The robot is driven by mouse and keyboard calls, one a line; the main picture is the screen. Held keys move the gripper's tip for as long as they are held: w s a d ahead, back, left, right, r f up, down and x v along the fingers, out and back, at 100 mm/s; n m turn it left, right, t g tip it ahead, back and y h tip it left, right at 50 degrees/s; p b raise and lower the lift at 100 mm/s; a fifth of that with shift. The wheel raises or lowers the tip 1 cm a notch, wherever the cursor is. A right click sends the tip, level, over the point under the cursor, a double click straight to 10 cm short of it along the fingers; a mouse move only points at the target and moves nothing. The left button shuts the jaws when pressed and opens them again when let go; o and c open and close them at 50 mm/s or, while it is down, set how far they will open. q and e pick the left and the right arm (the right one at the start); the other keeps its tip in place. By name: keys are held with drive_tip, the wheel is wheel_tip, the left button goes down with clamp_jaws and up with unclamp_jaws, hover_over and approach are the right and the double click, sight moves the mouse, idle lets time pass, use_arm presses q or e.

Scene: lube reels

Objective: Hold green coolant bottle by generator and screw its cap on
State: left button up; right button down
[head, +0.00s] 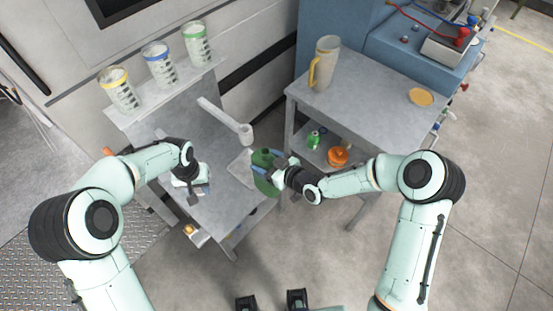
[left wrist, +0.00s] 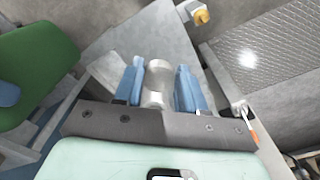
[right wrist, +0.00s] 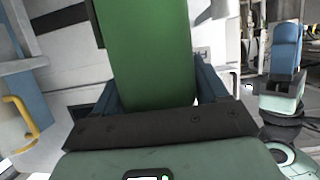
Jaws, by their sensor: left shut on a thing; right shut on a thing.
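The green coolant bottle (head: 263,181) is in the jaws of my right gripper (head: 272,171), at the right edge of the low grey table. It fills the middle of the right wrist view (right wrist: 146,55) and also shows at the left of the left wrist view (left wrist: 38,75). My left gripper (head: 190,182) is to the left of the bottle, apart from it. In the left wrist view its blue fingers (left wrist: 157,88) are shut on a pale grey waisted piece (left wrist: 157,80). I cannot tell whether this is the cap. The bottle's mouth is not clearly seen.
A long grey dipper (head: 222,118) lies on the low table (head: 218,208). Several clear cups, one with a yellow band (head: 118,92), stand on a shelf behind. A jug (head: 324,62) and yellow disc (head: 420,97) sit on the right table; an orange container (head: 338,155) is below.

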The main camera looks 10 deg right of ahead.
idle(0.4)
use_arm(q)
drive_tip(key=w+d+r+m, duration=0.4)
drive_tip(key=w+d+r, duration=0.3)
drive_tip(key=d, duration=0.4)
drive_tip(key=m, duration=0.3)
approach(263, 158)
drive_tip(key=shift+w+a, duration=0.3)
drive_tip(key=shift+w, duration=0.2)
drive_tip(key=shift+s+d+r, duration=0.15)
drive_tip(key=shift+d+r, duration=0.25)
drive_tip(key=shift+r, duration=0.05)
drive_tip(key=shift+f, duration=2.05)
drive_tip(key=shift+f, duration=0.9)
